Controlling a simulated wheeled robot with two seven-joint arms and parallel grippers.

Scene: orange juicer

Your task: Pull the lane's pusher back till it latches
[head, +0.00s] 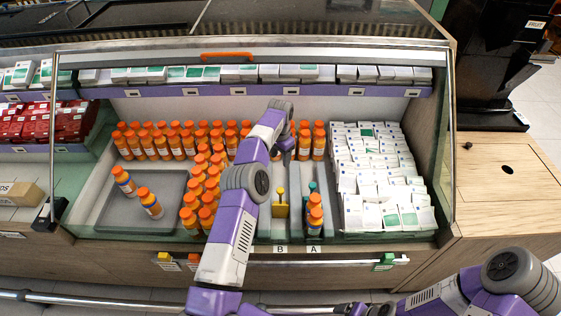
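Two narrow lanes with labels B and A on the front edge lie in the middle of the display case. A yellow pusher (281,208) stands in lane B, near the front. A green pusher (313,187) stands in lane A, behind orange-capped bottles (315,214). My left arm reaches up over the case, with its gripper (287,144) pointing down behind the pushers, close to the rear bottles. Its fingers are too small and hidden to tell open from shut. My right arm lies low at the right, outside the case; its dark end is at the bottom edge and its fingers are unclear.
Rows of orange-capped bottles (193,222) stand left of lane B, partly behind my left arm. A grey tray (115,212) with two bottles is further left. White cartons (365,165) fill the right side. A glass front and upper shelf (150,91) bound the case.

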